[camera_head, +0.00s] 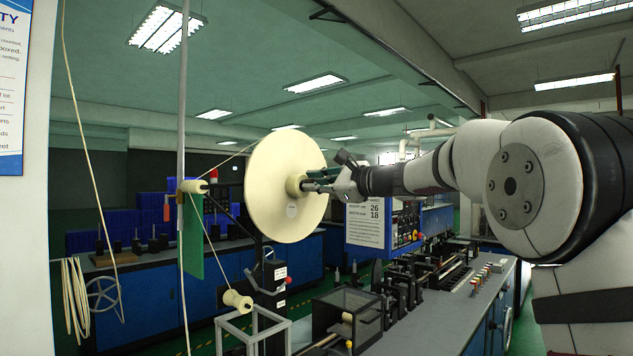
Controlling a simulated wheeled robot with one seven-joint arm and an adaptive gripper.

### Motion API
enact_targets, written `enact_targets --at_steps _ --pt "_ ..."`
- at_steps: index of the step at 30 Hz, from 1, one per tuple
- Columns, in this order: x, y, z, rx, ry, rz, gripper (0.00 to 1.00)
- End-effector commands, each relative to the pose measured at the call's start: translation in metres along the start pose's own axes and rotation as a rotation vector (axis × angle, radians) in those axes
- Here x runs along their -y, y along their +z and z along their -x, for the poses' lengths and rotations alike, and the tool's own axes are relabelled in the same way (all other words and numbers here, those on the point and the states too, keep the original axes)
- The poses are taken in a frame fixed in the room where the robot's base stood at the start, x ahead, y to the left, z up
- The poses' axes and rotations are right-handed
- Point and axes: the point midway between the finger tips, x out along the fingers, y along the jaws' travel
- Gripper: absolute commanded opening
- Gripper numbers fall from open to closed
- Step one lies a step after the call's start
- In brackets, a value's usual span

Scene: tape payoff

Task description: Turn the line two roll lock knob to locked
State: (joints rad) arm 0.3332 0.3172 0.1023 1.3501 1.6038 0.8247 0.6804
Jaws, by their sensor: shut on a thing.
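A large cream roll disc (275,185) stands upright on the tape payoff in the middle of the view. At its right side is a cream hub with the lock knob (296,185). My gripper (312,186) reaches in from the right and is shut on the knob; its fingers partly cover it. The knob's exact angle and any locked or unlocked marking are too small to read. A cream tape strand (190,228) runs by a small guide roller (194,186) at the left of the disc.
A lower spool (237,300) sits above a pale open frame (250,330). A blue control box with a white sign (367,226) stands behind my wrist. A machine bench (440,310) fills the lower right. A pale post (183,110) and coiled cord (75,298) are at left.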

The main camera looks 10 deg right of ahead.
Motion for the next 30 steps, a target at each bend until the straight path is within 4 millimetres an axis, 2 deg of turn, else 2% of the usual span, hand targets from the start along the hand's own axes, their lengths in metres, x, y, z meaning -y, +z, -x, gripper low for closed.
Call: enact_targets --at_steps 12,13,15,25,30 --pt "-0.001 -0.002 0.0 -0.003 0.001 -0.008 0.0" --pt "-0.001 -0.002 0.0 -0.003 0.001 -0.008 0.21" --pt "-0.001 -0.002 0.0 -0.002 0.001 -0.007 0.37" --pt "0.0 -0.001 0.001 -0.001 0.0 -0.006 0.37" --pt "0.001 -0.001 0.018 -0.003 -0.003 -0.006 0.37"
